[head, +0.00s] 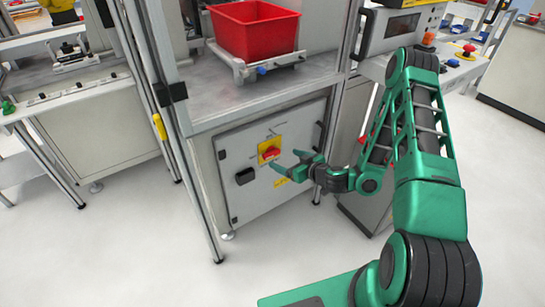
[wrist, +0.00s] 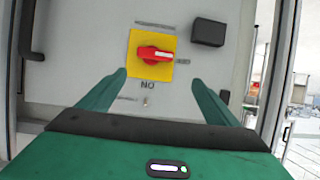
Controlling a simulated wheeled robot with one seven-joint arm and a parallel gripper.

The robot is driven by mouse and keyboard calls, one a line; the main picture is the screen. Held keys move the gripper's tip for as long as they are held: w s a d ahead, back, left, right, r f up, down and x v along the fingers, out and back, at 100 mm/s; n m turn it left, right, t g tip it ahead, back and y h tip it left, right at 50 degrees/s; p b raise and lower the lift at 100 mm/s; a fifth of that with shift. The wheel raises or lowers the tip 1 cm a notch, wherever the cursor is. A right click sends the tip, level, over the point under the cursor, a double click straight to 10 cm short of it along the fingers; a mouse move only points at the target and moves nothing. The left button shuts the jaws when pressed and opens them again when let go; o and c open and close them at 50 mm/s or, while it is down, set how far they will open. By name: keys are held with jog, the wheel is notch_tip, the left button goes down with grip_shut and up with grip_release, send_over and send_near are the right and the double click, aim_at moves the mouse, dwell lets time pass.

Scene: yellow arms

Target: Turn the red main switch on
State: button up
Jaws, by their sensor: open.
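The red main switch (head: 271,153) sits on a yellow square plate (head: 262,159) on the grey cabinet door below the worktop. In the wrist view the red switch (wrist: 155,54) is a rotary handle lying about level across its yellow plate (wrist: 135,70), with a white mark toward its right end. My gripper (head: 286,162) is open in front of the door, close to the switch. In the wrist view its two green fingers (wrist: 158,82) point at the panel, one below each side of the plate. The fingers look apart from the handle, and nothing is between them.
A black box-like latch (head: 245,176) is on the door, also visible in the wrist view (wrist: 208,32). A red bin (head: 255,32) stands on the worktop above. A metal frame post (head: 200,200) stands left of the door. The floor (head: 130,240) in front is clear.

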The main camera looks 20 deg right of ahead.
aim_at(273, 154)
jog(key=shift+m+h, duration=0.3)
jog(key=x, duration=0.7)
jog(key=d+f+x, duration=0.1)
jog(key=x, duration=0.3)
jog(key=shift+s, duration=0.1)
jog(key=shift+c, duration=0.6)
